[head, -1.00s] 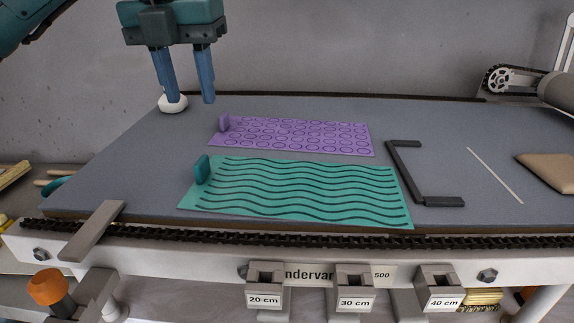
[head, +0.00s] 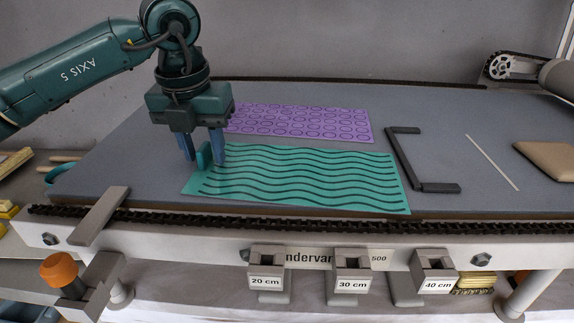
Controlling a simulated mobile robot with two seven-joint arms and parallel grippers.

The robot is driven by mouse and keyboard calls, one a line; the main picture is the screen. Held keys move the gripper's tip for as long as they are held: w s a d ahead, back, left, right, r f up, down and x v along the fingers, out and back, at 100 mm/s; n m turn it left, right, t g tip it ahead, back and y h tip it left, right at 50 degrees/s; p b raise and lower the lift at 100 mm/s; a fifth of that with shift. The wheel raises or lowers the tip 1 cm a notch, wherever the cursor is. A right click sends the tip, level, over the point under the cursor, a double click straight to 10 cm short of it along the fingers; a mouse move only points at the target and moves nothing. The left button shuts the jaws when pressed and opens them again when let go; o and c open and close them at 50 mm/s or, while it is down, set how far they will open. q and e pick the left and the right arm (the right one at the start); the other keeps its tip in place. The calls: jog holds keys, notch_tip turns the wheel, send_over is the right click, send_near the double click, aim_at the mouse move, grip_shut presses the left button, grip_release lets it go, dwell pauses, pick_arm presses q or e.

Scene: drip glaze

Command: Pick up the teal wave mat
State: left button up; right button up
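The teal wave mat (head: 310,178) lies flat on the grey board at the front, with dark wavy lines across it. A teal upright tab (head: 203,156) stands at its left end. My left gripper (head: 204,161) is open and points down over that end, with one blue finger on each side of the tab. The fingers look apart from the tab, though the depth is hard to judge. My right gripper is not in view.
A purple mat with rings (head: 300,122) lies just behind the teal mat, its left end hidden by my gripper. A black bracket (head: 408,165), a thin pale rod (head: 492,162) and a tan pad (head: 548,158) lie to the right. A chain (head: 330,217) runs along the front edge.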

pick_arm(q)
jog(key=shift+c, duration=0.3)
grip_shut()
dwell(0.3)
